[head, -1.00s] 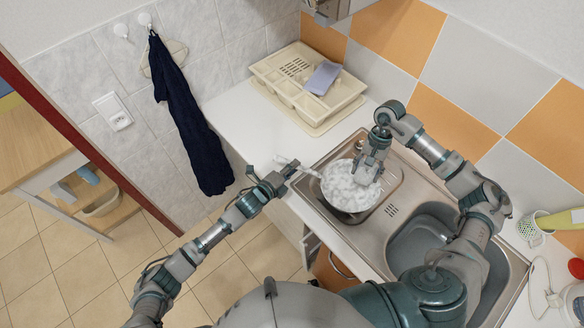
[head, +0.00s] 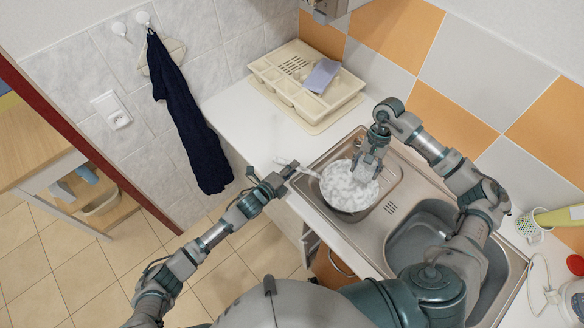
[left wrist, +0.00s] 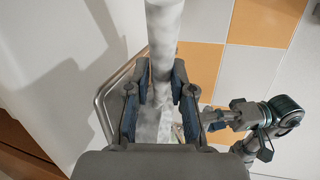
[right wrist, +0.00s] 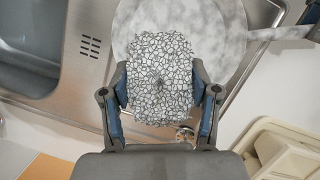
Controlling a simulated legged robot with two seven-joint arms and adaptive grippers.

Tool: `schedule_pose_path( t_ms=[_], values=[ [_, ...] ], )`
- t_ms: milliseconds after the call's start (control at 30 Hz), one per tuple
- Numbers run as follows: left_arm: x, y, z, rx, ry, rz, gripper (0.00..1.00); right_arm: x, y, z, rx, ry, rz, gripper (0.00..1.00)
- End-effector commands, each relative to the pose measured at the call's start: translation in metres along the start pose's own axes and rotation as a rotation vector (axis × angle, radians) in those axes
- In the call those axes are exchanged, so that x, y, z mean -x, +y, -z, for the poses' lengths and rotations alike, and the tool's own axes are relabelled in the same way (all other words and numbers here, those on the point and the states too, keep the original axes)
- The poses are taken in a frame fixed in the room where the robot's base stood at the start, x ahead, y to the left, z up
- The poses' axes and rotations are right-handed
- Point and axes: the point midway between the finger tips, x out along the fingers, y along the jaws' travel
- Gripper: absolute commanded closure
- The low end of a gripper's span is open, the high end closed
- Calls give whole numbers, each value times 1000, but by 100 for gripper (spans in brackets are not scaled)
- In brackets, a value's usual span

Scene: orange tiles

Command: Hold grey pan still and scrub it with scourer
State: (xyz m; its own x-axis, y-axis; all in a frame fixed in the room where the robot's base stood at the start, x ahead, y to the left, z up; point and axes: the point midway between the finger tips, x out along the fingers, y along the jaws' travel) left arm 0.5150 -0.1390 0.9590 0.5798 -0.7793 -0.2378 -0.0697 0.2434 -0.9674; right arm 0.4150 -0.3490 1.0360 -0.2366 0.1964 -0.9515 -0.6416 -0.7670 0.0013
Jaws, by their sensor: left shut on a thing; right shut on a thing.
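The grey pan (head: 345,194), mottled white and grey inside, sits over the left part of the steel sink unit in the head view. Its handle (head: 308,172) points left. My left gripper (head: 289,166) is shut on the handle, which runs between its fingers in the left wrist view (left wrist: 163,35). My right gripper (head: 370,168) reaches down into the pan and is shut on the scourer (right wrist: 160,80), a pad with a black-and-white cracked pattern. The scourer lies over the pan's inside in the right wrist view; whether it touches is hard to tell. In the head view my gripper largely hides it.
A cream dish rack (head: 305,85) with a bluish sponge-like block (head: 322,75) stands on the white counter behind the pan. The sink basin (head: 425,235) is right of the pan. A dark towel (head: 185,115) hangs on the wall. A polka-dot cup (head: 530,228) stands far right.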

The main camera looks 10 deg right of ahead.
Motion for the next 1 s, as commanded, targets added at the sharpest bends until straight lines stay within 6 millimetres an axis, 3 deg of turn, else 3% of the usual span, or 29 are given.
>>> schedule_pose_path(
  t_ms=[1000],
  values=[
    [-1, 6, 1, -1, 0, -2, 100, 0, 0, 0, 0, 0, 0, 95]
  ],
)
